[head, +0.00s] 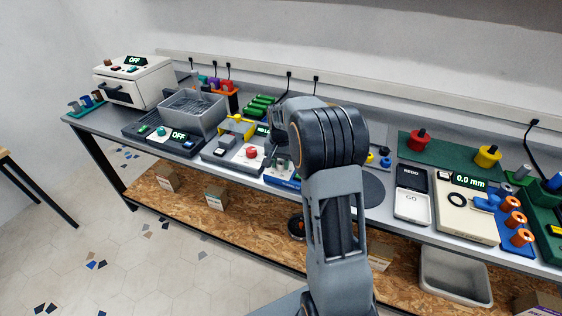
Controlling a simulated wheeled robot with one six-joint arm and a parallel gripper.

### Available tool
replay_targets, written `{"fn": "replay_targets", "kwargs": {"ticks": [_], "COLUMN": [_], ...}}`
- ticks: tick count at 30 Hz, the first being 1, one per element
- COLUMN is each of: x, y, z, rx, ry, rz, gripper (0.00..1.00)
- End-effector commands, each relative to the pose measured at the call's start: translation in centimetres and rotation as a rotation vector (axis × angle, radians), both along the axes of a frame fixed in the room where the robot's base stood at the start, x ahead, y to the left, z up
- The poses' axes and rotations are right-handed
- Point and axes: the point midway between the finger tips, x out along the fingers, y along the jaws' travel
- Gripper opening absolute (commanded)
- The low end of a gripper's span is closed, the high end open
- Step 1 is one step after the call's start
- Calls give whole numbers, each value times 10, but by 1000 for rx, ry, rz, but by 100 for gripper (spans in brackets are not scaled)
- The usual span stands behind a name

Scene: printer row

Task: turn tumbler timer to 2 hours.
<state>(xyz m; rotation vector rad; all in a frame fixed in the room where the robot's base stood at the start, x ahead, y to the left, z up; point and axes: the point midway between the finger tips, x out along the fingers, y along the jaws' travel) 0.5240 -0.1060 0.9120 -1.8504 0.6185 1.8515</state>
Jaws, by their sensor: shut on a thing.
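My gripper (280,160) is in the middle of the head view, left of my forearm, pointing down over a small blue-based device (284,180) at the bench's front edge. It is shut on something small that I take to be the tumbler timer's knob. The jaws and wrist hide the knob, so its pointer and setting cannot be read. A dark display with green digits (263,129) shows partly behind the gripper; its text is cut off.
Close left is a grey-and-white machine with a red button (251,152) and a yellow part (237,127). Further left are a grey basin (194,113) and a white oven (135,82) reading OFF. Right are a scale (412,193) and a measuring station (452,211) reading 0.0 mm.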

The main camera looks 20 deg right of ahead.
Motion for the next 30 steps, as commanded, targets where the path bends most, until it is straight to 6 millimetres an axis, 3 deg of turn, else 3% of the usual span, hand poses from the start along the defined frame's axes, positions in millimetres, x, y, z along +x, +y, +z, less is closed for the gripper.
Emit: {"fn": "replay_targets", "kwargs": {"ticks": [20,21,28,30], "x": [1,1,1,0], "y": [0,0,0,0], "z": [1,1,0,0], "rx": [0,0,0,0], "ry": [-4,-4,-2,-2], "rz": [-54,-53,-53,-53], "gripper": [10,35,57,58]}}
